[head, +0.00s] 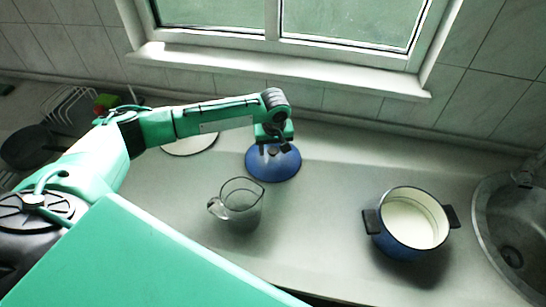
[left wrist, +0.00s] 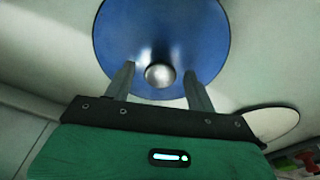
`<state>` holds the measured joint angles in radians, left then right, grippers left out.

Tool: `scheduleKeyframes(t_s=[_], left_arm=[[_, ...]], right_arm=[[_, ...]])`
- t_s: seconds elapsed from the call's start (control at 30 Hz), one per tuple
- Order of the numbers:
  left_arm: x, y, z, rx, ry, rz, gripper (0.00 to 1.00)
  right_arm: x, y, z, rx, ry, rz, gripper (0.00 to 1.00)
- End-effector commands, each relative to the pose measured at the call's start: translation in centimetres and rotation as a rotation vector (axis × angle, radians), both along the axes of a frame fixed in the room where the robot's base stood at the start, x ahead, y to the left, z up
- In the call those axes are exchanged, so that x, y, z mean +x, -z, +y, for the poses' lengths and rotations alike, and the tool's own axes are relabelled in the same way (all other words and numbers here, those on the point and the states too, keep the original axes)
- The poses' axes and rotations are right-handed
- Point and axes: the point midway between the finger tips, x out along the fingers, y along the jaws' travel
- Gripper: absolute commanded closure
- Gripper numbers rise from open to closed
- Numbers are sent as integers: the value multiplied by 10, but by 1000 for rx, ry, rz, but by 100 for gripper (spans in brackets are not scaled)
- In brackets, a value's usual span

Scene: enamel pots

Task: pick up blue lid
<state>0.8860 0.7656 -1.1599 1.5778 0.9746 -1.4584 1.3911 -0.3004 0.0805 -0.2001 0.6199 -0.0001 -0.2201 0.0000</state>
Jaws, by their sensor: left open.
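The blue lid (head: 285,167) lies on the counter below the window in the head view, with a round knob at its centre. In the left wrist view the blue lid (left wrist: 200,40) fills the top middle, and its metal knob (left wrist: 159,75) shows between the fingers. My left gripper (head: 273,148) is right above the lid. Its two fingers are apart, one on each side of the knob, also in the left wrist view (left wrist: 157,82). I cannot tell whether they touch it. My right gripper is not in view.
A clear glass jug (head: 241,203) stands in front of the lid. A blue pot (head: 402,243) with dark handles and a white inside stands to the right, near the sink (head: 490,220). A pale round plate or lid (head: 190,145) lies left of the blue lid, partly under my arm.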

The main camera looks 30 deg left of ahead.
Motion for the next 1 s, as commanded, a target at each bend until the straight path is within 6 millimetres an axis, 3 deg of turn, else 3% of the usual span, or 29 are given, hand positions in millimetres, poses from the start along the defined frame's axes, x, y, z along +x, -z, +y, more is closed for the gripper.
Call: scheduleKeyframes(t_s=[0.1,0.33,0.73,0.87,1.0], left_arm=[[0,0,0,0,0,0,46],[0,0,0,0,1,0,88],[0,-7,0,-1,1,-1,89],[1,-22,0,-2,0,-3,89],[1,-50,0,-1,0,-5,89]], right_arm=[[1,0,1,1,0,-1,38],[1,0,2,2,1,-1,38],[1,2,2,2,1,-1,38],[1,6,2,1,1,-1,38],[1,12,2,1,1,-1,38]])
